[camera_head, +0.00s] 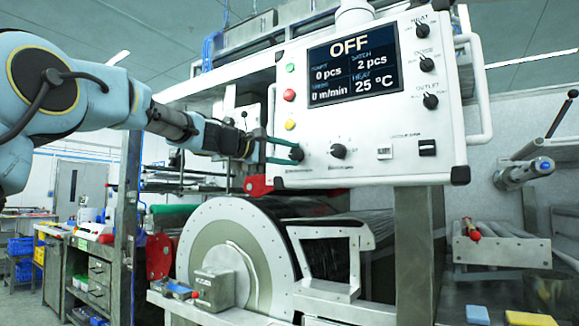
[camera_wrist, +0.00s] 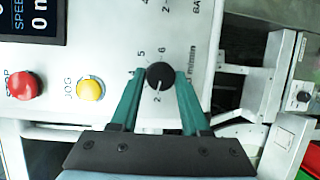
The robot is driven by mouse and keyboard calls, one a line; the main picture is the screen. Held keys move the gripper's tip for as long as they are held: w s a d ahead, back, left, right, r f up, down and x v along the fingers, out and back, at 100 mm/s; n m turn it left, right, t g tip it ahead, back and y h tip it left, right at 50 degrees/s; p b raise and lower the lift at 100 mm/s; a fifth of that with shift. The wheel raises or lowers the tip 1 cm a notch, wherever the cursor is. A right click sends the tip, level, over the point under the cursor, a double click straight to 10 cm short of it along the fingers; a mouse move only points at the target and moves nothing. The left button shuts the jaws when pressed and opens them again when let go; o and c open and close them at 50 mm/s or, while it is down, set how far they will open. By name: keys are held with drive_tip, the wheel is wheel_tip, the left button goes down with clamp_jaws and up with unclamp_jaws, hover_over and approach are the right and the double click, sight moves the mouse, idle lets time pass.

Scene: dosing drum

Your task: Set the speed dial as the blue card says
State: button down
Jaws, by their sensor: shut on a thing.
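The speed dial is a black knob (camera_head: 296,153) at the lower left of the white control panel (camera_head: 440,100). It also shows in the wrist view (camera_wrist: 160,75), with small numerals around it and "m/min" printed beside it. Its pale pointer mark aims toward the gripper side, near a "2". My gripper (camera_head: 284,152) is shut on the dial, with one green finger on each side, as the wrist view (camera_wrist: 160,84) shows. A flat blue piece (camera_head: 477,314) lies at the lower right. I cannot read any writing on it or tell whether it is the card.
The screen (camera_head: 354,62) reads OFF and 0 m/min. Green, red (camera_head: 289,95) and yellow (camera_head: 290,124) buttons sit just above the dial. Another black knob (camera_head: 338,151) is to its right. A large drum (camera_head: 235,255) stands below. A yellow piece (camera_head: 530,318) lies beside the blue one.

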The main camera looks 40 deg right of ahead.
drive_tip(key=shift+w+f+n+h+b, duration=0.15)
drive_tip(key=shift+n+h+b, duration=0.25)
drive_tip(key=shift+n+b, duration=0.55)
drive_tip(key=shift+c, duration=1.9)
unclamp_jaws()
drive_tip(key=shift+a, duration=0.1)
drive_tip(key=w+a+b, duration=0.1)
drive_tip(key=a+b, duration=0.2)
drive_tip(key=a, duration=0.7)
drive_tip(key=shift+a+b, duration=0.25)
drive_tip(key=shift+b, duration=0.05)
drive_tip(key=shift+w+f, duration=0.1)
drive_tip(key=shift+f, duration=0.1)
